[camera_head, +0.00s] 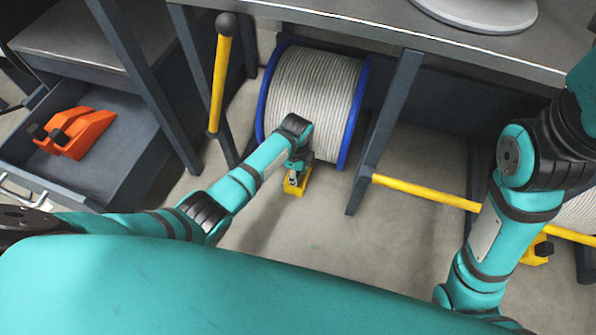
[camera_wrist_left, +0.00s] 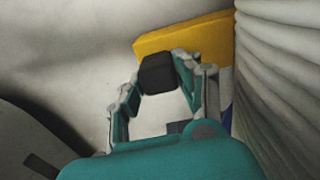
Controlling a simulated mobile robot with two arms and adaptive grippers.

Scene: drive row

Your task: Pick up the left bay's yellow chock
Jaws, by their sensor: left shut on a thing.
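The left bay's yellow chock (camera_head: 300,188) is on the floor at the near side of a cable drum (camera_head: 314,90) with blue flanges. In the left wrist view the chock (camera_wrist_left: 190,38) shows as a yellow block with a black knob (camera_wrist_left: 157,74), close beside the ribbed drum. My left gripper (camera_head: 295,177) reaches down over the chock. In the left wrist view its fingers (camera_wrist_left: 160,80) are shut on the black knob. I cannot tell whether the chock touches the drum. My right arm is at the right, and its gripper is outside the frame.
A yellow bar (camera_head: 220,80) stands upright by the left bay; another (camera_head: 425,193) lies across the right bay. Another yellow chock (camera_head: 538,250) is in the right bay. A dark post (camera_head: 385,130) separates the bays.

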